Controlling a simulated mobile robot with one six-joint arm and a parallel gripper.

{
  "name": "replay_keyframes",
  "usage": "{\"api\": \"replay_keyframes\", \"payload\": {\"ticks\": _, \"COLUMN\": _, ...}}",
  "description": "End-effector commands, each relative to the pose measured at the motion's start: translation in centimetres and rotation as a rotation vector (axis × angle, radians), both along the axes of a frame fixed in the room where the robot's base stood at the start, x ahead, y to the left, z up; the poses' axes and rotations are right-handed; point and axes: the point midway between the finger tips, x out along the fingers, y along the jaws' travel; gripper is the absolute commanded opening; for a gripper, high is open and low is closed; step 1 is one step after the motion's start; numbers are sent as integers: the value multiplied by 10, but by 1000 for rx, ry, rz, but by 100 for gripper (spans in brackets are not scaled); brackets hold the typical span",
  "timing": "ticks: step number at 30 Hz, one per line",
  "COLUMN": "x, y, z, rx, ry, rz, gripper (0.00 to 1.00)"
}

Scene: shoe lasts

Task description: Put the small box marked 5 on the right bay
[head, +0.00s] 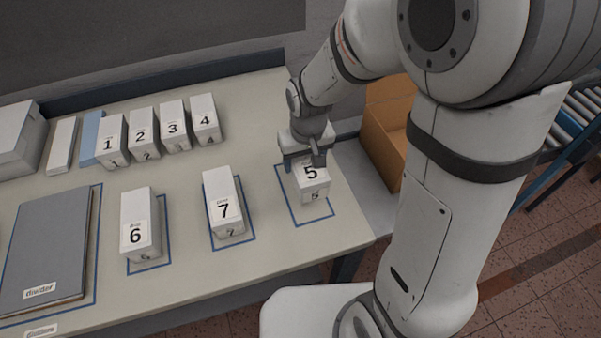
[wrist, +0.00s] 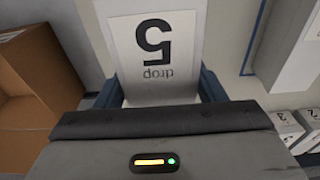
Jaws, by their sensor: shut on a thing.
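The small white box marked 5 (head: 312,181) is at the right bay (head: 323,216), a blue outline near the table's right end. It also shows upside down in the wrist view (wrist: 155,50). My gripper (head: 306,160) is above and behind it in the head view, shut on the box with a blue finger on either side. Part of the bay's outline shows around the box. Whether the box rests on the table or hangs just above it I cannot tell.
Box 7 (head: 225,205) and box 6 (head: 140,228) stand in outlined bays to the left. Boxes 1 to 4 (head: 173,130) stand in a row behind. A grey divider folder (head: 45,245) lies at left. An open cardboard box (head: 378,135) stands beyond the table's right edge.

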Motion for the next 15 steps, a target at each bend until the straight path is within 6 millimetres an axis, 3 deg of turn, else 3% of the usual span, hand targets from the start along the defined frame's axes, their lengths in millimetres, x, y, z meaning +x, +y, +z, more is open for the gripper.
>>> {"api": "replay_keyframes", "payload": {"ticks": 12, "x": -2, "y": 5, "z": -50, "rx": -1, "ry": 3, "rz": 14, "gripper": 36}}
{"api": "replay_keyframes", "payload": {"ticks": 15, "x": -2, "y": 5, "z": -55, "rx": 0, "ry": 0, "rz": 14, "gripper": 36}}
